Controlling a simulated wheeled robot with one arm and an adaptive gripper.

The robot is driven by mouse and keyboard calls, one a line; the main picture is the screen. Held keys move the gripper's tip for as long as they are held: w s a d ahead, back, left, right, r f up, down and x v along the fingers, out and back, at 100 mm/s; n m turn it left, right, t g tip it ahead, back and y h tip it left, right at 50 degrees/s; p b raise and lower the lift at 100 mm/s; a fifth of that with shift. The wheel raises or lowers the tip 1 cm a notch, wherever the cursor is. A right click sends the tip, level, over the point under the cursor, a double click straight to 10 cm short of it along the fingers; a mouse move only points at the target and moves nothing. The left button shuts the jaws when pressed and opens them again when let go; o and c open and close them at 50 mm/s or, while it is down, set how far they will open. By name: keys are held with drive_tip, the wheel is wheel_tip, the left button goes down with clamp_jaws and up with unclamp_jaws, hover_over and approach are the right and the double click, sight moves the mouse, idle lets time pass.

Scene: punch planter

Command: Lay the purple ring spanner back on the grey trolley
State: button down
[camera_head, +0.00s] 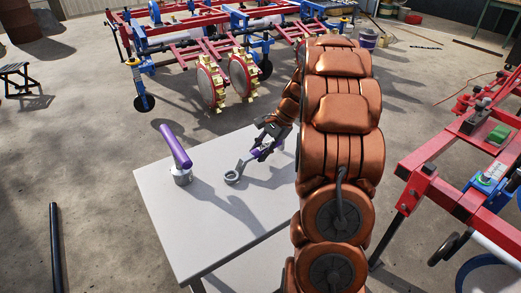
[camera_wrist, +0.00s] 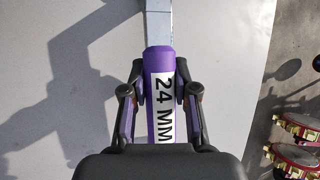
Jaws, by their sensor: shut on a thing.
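The purple ring spanner has a purple handle (camera_wrist: 160,62) marked "24 MM" and a grey shank (camera_wrist: 157,22). Its grey ring end (camera_head: 232,177) shows in the head view, out over the grey trolley (camera_head: 200,235). My gripper (camera_wrist: 159,92) is shut on the purple handle, one finger on each side. In the head view my gripper (camera_head: 264,146) is over the trolley's far right part. The spanner's shadow lies apart from it, so it appears held above the top. The ring is out of the wrist view.
Another tool with a purple handle (camera_head: 176,147) stands upright on the trolley, its grey metal base (camera_head: 182,176) left of the spanner's ring. The trolley's near part is clear. A red and blue planter (camera_head: 215,50) stands behind, and a red frame (camera_head: 440,165) at right.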

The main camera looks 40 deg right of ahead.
drive_tip(key=shift+f, duration=0.15)
drive_tip(key=c, duration=0.8)
unclamp_jaws()
drive_tip(key=v, duration=1.2)
